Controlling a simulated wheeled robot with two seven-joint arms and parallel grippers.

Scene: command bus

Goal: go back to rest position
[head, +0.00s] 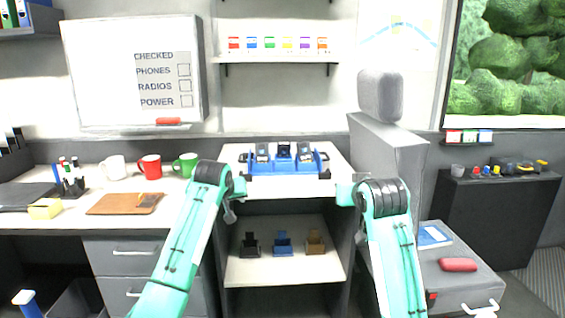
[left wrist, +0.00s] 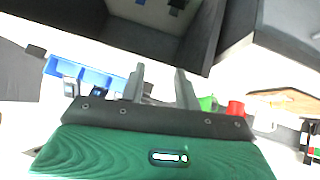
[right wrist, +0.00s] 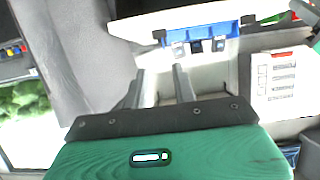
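My left gripper (left wrist: 159,72) shows in the left wrist view with its two fingers apart and nothing between them. My right gripper (right wrist: 159,71) shows in the right wrist view, also with fingers apart and empty. In the head view both green arms reach up from the bottom, and their wrists are at either side of the white counter; the fingers are mostly hidden there. A blue tray (head: 283,170) with dark handles at its ends holds three dark devices on the counter. It stands between the wrists, and neither gripper touches it as far as I can see.
Below the counter, a shelf (head: 283,268) holds three small holders. Left is a desk with mugs (head: 149,167) and a brown clipboard (head: 125,204). Right are a grey seat (head: 387,150) and a grey box with a red case (head: 457,265) on it.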

